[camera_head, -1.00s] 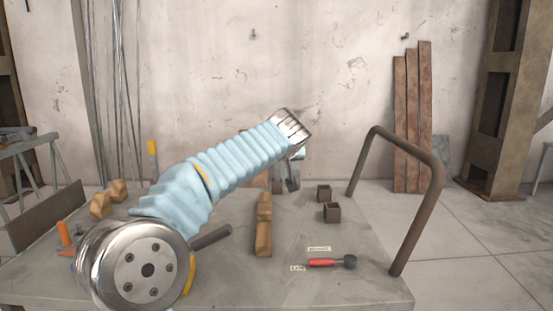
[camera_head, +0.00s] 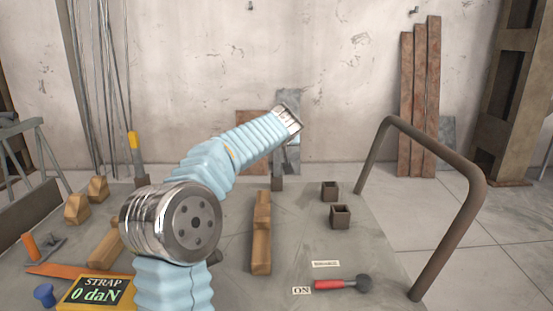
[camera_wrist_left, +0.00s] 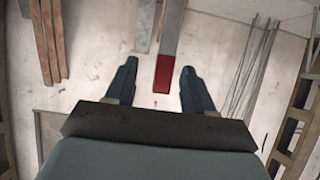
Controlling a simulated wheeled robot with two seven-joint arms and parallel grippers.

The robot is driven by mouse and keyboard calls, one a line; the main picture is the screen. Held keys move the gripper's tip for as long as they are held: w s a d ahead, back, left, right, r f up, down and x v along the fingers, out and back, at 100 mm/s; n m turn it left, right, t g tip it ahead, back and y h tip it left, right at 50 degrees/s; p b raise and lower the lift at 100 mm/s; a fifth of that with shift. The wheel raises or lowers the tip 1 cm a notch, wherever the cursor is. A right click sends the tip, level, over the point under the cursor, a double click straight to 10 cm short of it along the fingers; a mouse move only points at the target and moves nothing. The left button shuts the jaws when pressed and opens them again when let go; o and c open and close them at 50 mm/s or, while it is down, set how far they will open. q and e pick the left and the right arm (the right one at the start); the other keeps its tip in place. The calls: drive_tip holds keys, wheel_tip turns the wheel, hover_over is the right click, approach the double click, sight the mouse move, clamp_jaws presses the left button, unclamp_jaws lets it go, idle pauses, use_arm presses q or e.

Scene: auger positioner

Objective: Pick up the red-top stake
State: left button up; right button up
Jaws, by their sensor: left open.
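The red-top stake shows in the left wrist view as a grey bar with a red end (camera_wrist_left: 163,74). The red end appears between the two fingers, with a gap on each side; its depth relative to the fingertips is hard to tell. My left gripper (camera_wrist_left: 157,80) is open and holds nothing. In the head view my left arm's hand (camera_head: 286,122) is above the back of the table, pointing away from me. It hides the red end of the stake there. My right gripper is not in view.
A long wooden block (camera_head: 261,240), two small square sockets (camera_head: 340,217) and a red-handled hammer (camera_head: 335,285) are on the table (camera_head: 370,240). A bent brown pipe frame (camera_head: 455,165) rises at right. A strap display (camera_head: 98,292) is at front left.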

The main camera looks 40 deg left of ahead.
sight(277, 161)
use_arm(q)
drive_tip(key=x, duration=0.1)
drive_tip(key=p+x, duration=0.1)
drive_tip(key=x, duration=0.3)
drive_tip(key=shift+s+a+f+p, duration=0.2)
drive_tip(key=shift+a+f+p, duration=0.1)
drive_tip(key=shift+f+p, duration=0.15)
clamp_jaws()
